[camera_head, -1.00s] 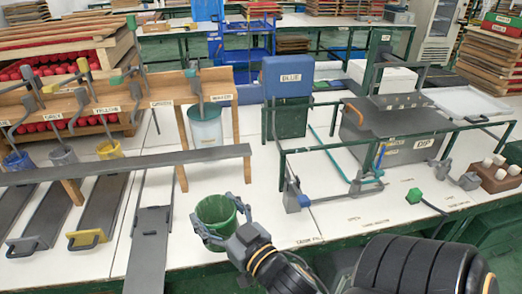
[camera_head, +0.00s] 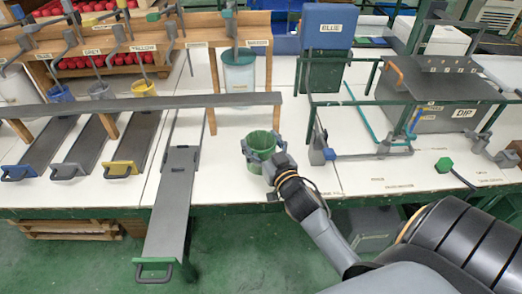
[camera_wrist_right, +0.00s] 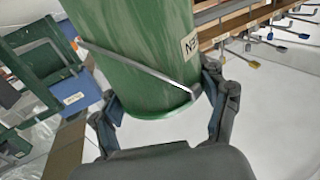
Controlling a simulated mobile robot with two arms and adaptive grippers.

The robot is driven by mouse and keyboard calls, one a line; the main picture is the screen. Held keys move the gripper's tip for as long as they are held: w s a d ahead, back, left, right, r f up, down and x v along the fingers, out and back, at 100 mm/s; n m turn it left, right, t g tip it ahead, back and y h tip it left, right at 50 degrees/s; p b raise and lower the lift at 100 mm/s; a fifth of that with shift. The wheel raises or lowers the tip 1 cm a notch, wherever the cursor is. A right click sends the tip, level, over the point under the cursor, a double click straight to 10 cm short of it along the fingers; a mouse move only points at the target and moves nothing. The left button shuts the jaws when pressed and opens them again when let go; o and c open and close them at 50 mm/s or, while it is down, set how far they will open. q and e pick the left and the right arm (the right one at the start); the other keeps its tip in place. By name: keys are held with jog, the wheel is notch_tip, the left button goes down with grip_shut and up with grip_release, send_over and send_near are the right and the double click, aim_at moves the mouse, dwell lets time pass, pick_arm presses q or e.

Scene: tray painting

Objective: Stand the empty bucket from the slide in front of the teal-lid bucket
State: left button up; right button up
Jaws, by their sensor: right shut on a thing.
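My right gripper (camera_head: 265,158) is shut around the green bucket (camera_head: 258,166), which is upright and looks empty in the head view. It hangs over or stands on the white table right of a wooden rack post; I cannot tell whether it touches. In the right wrist view the bucket (camera_wrist_right: 140,60), with its metal handle, fills the space between the fingers (camera_wrist_right: 165,110). A pale bucket with a teal top (camera_head: 239,77) stands behind, under the wooden rack. The dark slide with the green handle (camera_head: 168,220) juts past the table's front edge and is empty. My left gripper is out of view.
A grey rail (camera_head: 150,104) crosses between the green bucket and the pale one. Other slides with blue, grey and yellow handles (camera_head: 122,168) lie left. A green frame (camera_head: 310,110) and the DIP tank (camera_head: 440,118) stand right. White table between is bare.

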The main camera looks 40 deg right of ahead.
aim_at(256, 143)
jog(key=shift+w+d+f, duration=0.15)
jog(key=shift+w+f, duration=0.05)
jog(key=shift+w+d+f, duration=0.15)
jog(key=shift+f, duration=1.65)
jog(key=shift+f+b, duration=0.15)
jog(key=shift+b, duration=0.15)
jog(key=o, duration=1.8)
jog(key=s, duration=0.4)
jog(key=s+a, duration=0.1)
jog(key=s, duration=0.3)
jog(key=s+a+b, duration=0.1)
jog(key=s, duration=0.3)
